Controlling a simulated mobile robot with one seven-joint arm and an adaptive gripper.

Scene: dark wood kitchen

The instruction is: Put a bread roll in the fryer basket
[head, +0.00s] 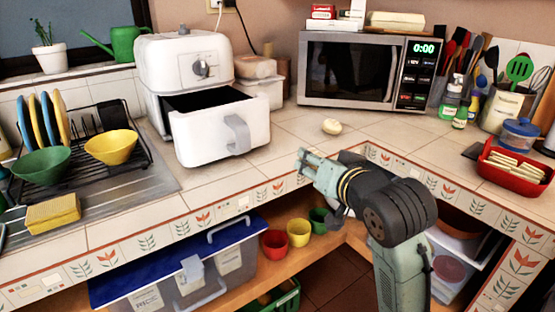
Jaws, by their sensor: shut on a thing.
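The white air fryer (190,62) stands on the counter with its basket drawer (222,130) pulled out toward the front. The part of its dark inside that shows looks empty; the bottom is hidden. A pale bread roll (332,126) lies on the tiled counter, right of the drawer and in front of the microwave. My gripper (304,166) is at the counter's front edge, right of the drawer and nearer than the roll, pointing left. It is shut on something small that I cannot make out. A visible gap in the picture separates it from the roll.
A microwave (350,72) stands behind the roll. A dish rack with bowls (110,147) is left of the fryer. A red tray (488,152) with pale slices sits at the right. The tiles around the roll are clear. A blue-lidded box (190,262) is below the counter.

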